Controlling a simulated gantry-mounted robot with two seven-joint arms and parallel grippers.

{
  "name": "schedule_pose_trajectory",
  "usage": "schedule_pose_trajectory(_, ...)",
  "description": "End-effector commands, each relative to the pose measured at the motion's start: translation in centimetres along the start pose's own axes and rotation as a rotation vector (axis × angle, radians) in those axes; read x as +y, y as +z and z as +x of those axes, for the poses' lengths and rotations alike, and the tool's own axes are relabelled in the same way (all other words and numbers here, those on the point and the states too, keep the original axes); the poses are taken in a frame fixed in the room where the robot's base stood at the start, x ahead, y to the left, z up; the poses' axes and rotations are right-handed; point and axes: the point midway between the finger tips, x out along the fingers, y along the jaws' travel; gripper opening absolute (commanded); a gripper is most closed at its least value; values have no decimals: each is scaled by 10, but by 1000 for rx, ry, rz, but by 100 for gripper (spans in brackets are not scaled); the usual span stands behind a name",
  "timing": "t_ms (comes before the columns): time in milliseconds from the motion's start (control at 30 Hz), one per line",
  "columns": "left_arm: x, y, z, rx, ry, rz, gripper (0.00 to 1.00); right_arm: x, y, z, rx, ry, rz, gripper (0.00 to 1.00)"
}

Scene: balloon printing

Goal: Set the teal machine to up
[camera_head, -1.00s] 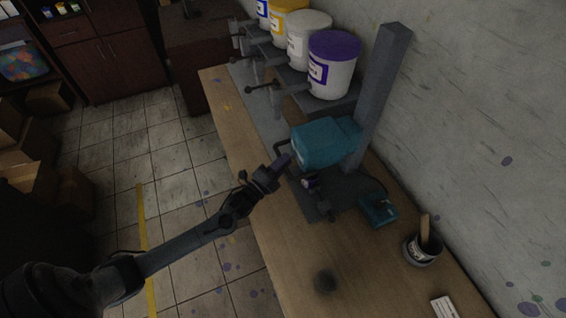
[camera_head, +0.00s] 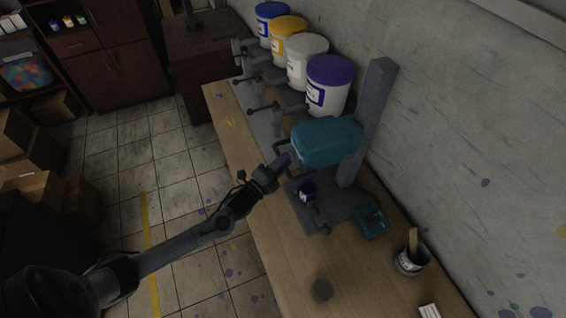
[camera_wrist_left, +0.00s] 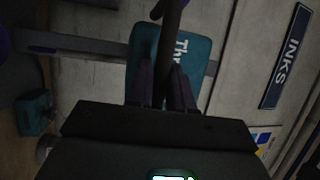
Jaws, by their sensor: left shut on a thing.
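The teal machine's head (camera_head: 325,142) is a boxy teal block mounted on a grey upright post (camera_head: 368,120) over a dark base plate (camera_head: 345,200) on the bench. My left gripper (camera_head: 282,162) is at the near left side of the head, by its dark bent handle (camera_head: 278,148). The left wrist view shows the gripper fingers (camera_wrist_left: 173,88) closed around a dark rod, with the teal head (camera_wrist_left: 200,55) and its white lettering behind. A small dark cup (camera_head: 307,190) sits on the base below the head, apart from it. My right gripper is not in view.
Several paint buckets, including a purple-lidded one (camera_head: 328,85), stand behind along the wall. A small teal box (camera_head: 371,223) and a tin with a wooden stick (camera_head: 411,260) are to the right. The front bench (camera_head: 300,265) is mostly clear.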

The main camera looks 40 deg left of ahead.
Motion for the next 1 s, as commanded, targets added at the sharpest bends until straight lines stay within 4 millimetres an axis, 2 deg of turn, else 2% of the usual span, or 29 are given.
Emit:
schedule_pose_trajectory(33, -7, -1, 2, 3, -19, -2, 0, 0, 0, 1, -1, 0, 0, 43)
schedule_pose_trajectory(200, -9, -1, 3, 4, -24, -2, 0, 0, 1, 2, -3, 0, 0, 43)
schedule_pose_trajectory(233, -9, -1, 3, 4, -25, -2, 26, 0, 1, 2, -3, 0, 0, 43)
schedule_pose_trajectory(333, -8, -1, 3, 4, -23, -2, 41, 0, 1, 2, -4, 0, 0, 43)
schedule_pose_trajectory(733, -4, -1, -3, 3, -14, -1, 42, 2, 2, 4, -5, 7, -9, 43)
schedule_pose_trajectory(867, -2, -1, -16, 3, -12, -1, 42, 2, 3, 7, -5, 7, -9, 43)
schedule_pose_trajectory(1000, -1, 0, -38, 3, -12, -1, 42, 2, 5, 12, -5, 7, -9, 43)
